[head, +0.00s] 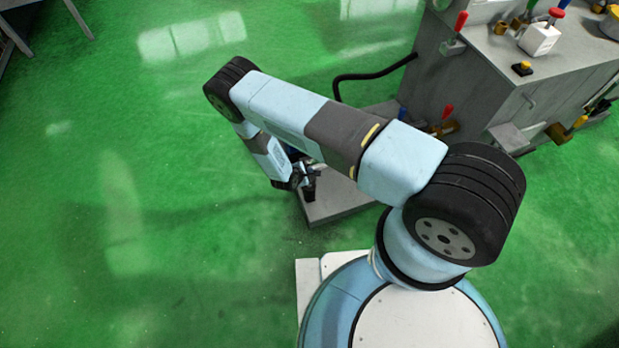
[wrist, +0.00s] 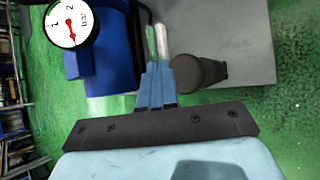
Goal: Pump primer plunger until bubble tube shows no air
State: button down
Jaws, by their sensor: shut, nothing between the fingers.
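In the wrist view my gripper (wrist: 158,68) is shut and empty. A dark round-topped knob (wrist: 190,75), probably the primer plunger, stands just right of the fingers; whether they touch cannot be told. Beyond the fingertips is a narrow upright piece, green on the left and pale on the right (wrist: 164,38), possibly the bubble tube; I cannot tell if it holds air. A blue body (wrist: 95,45) stands to the left. In the head view my gripper (head: 303,177) is low over the grey base plate (head: 335,205), and my arm hides most of the unit.
A white gauge (wrist: 72,22) marked bar, with a red needle, is at the wrist view's upper left. The grey machine cabinet (head: 490,65) with red-handled levers stands at the head view's upper right. Green floor is clear at left.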

jog(key=shift+r, duration=1.6)
jog(key=w+d+r+m+g+h, duration=0.1)
jog(key=w+r+m, duration=0.3)
jog(key=r, duration=0.8)
jog(key=w+r+m+h, duration=0.1)
jog(key=w+r, duration=0.5)
jog(key=r, duration=0.5)
jog(key=s+d+r+m+g, duration=0.1)
jog(key=s+d+r+m, duration=0.3)
jog(key=r, duration=0.8)
jog(key=d+r+m+g+y, duration=0.15)
jog(key=d+r, duration=0.35)
jog(key=r, duration=0.8)
jog(key=s+d+r+m+g, duration=0.1)
jog(key=d+r+m, duration=0.35)
jog(key=r, duration=0.75)
jog(key=s+d+r+m+y, duration=0.2)
jog(key=s+d+r, duration=0.1)
jog(key=s+r, duration=0.55)
jog(key=s+d+r+m+y, duration=0.1)
jog(key=s+d+r+y, duration=0.15)
jog(key=s+r, duration=0.65)
jog(key=s+a+r+m+t+y, duration=0.1)
jog(key=s+r+t, duration=0.1)
jog(key=s, duration=1)
jog(key=shift+r+t+y, duration=0.3)
jog(key=shift+r+t, duration=0.1)
jog(key=shift+t, duration=0.05)
